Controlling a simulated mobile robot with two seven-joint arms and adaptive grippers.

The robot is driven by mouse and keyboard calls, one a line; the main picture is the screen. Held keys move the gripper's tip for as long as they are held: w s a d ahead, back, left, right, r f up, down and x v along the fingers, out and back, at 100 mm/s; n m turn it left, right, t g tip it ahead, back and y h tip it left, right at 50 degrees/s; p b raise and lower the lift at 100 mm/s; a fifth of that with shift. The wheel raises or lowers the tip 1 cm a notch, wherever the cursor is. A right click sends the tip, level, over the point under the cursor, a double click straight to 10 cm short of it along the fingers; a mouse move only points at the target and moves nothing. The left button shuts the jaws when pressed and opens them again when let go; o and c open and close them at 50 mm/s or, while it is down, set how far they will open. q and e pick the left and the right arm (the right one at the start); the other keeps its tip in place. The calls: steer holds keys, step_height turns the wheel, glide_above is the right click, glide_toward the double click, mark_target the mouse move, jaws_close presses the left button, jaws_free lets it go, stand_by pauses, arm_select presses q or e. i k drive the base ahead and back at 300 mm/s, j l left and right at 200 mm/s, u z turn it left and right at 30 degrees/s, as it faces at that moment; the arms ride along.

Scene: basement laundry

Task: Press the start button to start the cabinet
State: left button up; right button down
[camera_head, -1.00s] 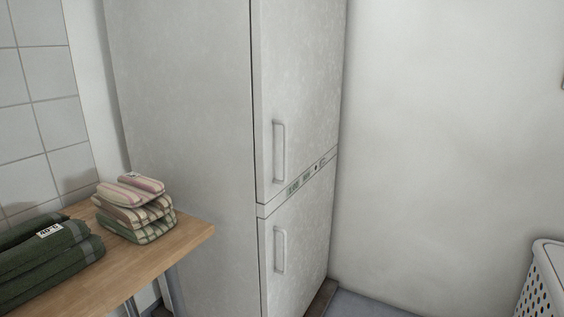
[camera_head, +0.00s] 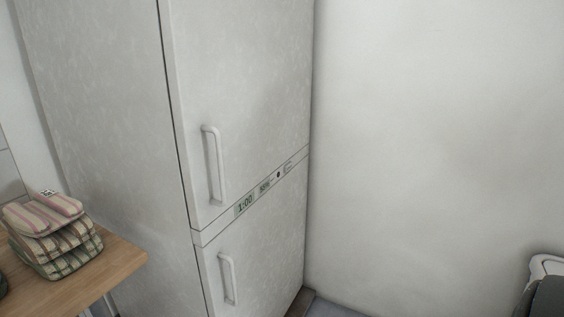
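The tall white cabinet (camera_head: 110,120) stands left of centre in the head view. Its front has an upper door (camera_head: 250,90) and a lower door (camera_head: 265,250), both closed, each with a vertical white handle. A narrow control strip (camera_head: 215,230) runs between the doors. On the strip a display (camera_head: 244,203) reads 1:00, with a smaller panel and a small dark round spot (camera_head: 278,174) to its right. Which mark is the start button I cannot tell. Neither of my grippers can be made out.
A wooden table (camera_head: 120,262) with folded striped towels (camera_head: 50,235) stands at lower left, beside the cabinet. A white basket (camera_head: 546,264) is at the lower right edge, partly covered by a dark shape. A bare wall (camera_head: 430,140) fills the right.

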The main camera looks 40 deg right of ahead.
mark_target(289, 166)
steer(key=i+l, duration=0.1)
steer(key=l, duration=0.75)
steer(key=i+l+u, duration=0.1)
steer(key=l, duration=0.3)
steer(key=i, duration=0.05)
